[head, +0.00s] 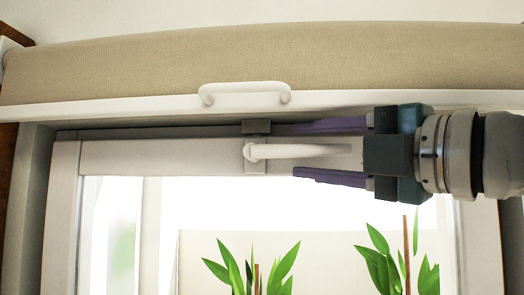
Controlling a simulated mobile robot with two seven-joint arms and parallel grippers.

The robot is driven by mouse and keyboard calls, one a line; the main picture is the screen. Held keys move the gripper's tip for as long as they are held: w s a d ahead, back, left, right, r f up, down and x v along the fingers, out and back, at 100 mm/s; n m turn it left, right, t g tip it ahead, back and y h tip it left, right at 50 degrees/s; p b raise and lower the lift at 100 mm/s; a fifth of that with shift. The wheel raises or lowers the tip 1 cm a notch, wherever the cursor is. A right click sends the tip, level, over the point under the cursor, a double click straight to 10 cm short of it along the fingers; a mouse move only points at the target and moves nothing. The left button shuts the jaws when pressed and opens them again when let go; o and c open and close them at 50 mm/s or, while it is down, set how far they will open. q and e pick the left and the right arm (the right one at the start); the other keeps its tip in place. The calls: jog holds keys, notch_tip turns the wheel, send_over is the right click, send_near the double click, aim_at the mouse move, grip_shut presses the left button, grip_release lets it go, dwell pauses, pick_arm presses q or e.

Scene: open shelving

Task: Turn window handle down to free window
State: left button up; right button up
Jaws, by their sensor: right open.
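The white window handle (300,151) sits on the top rail of the white window frame (150,157). Its lever points right, roughly level, from a pivot at its left end. My right gripper (308,150) comes in from the right with its two purple fingers apart. One finger is above the lever and one is below it, with gaps visible on both sides. The lever's right end lies between the fingers, close to the gripper's palm. The window looks closed in its frame. My left gripper is not in view.
A rolled beige blind (270,62) runs across the top, with a white bar (130,108) and a white pull handle (245,93) just above the window handle. Green plants (255,268) stand behind the glass. The area left of the handle is clear.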

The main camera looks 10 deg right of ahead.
jog(key=shift+c, duration=0.2)
grip_shut()
dwell(1.1)
